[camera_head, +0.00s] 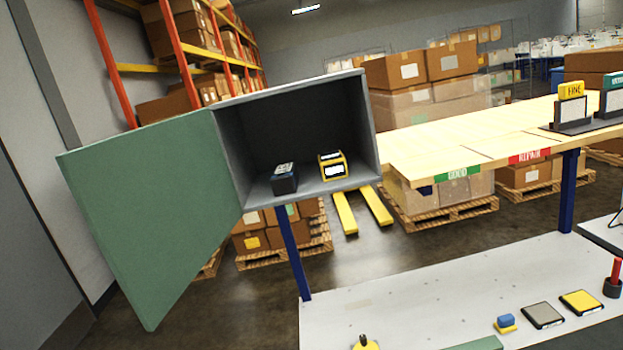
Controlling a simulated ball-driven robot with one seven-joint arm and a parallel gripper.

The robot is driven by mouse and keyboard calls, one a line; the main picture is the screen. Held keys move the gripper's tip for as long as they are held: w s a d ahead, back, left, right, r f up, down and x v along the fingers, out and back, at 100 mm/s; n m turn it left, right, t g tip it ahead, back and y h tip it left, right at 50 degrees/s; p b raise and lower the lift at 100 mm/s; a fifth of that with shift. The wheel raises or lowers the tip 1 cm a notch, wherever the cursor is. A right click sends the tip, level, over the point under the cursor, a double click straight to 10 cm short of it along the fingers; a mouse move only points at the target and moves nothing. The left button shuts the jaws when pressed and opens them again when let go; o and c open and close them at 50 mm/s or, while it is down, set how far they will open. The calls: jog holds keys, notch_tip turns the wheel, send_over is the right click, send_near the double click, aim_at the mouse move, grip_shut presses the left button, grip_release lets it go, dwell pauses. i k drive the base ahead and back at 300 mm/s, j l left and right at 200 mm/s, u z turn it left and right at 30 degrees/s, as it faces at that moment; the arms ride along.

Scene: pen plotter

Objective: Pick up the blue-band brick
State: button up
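Two small bricks stand apart on the floor of an open grey cabinet (365,130). The left one is a dark brick (286,184) with a pale top and a hint of blue; its band is too small to make out. The right one is a yellow and black brick (332,166) with a white label. A small blue block on a yellow base (506,323) sits on the grey worktop at the lower right. I cannot tell for sure which is the blue-band brick. My gripper is not in view.
The cabinet's green door (150,215) hangs wide open to the left. A wooden bench (470,135) with green and red labels stands right of the cabinet. The grey worktop (420,295) holds grey and yellow pads and a red-handled item (614,280). Shelving and pallets stand behind.

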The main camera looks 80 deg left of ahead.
aim_at(286, 178)
jog(key=i+u, duration=0.1)
jog(key=u, duration=0.3)
jog(key=i+u, duration=0.15)
jog(key=u, duration=0.3)
jog(key=i+u, duration=0.1)
jog(key=u, duration=0.3)
jog(key=i+u, duration=0.1)
jog(key=u, duration=0.35)
jog(key=i+j+u, duration=0.1)
jog(key=u, duration=0.35)
jog(key=i+j+z, duration=0.15)
jog(key=i, duration=0.2)
